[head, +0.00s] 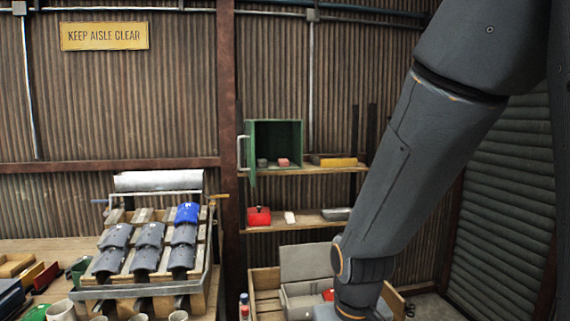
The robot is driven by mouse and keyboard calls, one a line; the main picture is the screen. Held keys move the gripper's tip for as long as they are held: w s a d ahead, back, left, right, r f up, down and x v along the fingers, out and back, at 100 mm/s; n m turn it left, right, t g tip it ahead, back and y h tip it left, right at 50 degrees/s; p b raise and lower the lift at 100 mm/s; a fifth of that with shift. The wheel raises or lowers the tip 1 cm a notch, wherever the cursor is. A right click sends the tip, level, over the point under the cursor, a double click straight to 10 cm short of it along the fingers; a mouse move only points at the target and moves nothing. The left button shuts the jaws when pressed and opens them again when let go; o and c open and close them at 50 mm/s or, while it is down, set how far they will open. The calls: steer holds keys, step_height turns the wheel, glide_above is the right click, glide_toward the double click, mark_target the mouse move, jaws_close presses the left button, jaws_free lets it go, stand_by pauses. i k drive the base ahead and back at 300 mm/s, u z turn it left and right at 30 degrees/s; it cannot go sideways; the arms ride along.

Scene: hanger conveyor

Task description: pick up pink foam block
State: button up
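A small pink block (283,162), likely the foam block, sits inside an open green box (277,133) on the upper wall shelf. A grey block (262,162) is beside it on the left. The green box's door (249,155) stands open on its left side. My gripper is not in view. My arm crosses the right side of the picture and its wrist runs out at the bottom edge, below and in front of the shelves.
A yellow block (338,162) lies right of the green box. The lower shelf (308,220) holds a red box (258,216), a white block and a grey tray. A wooden crate (266,282) stands below. A rack of dark tiles (150,290) is on the left bench.

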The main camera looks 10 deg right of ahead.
mark_target(283, 162)
steer(key=i, duration=0.9)
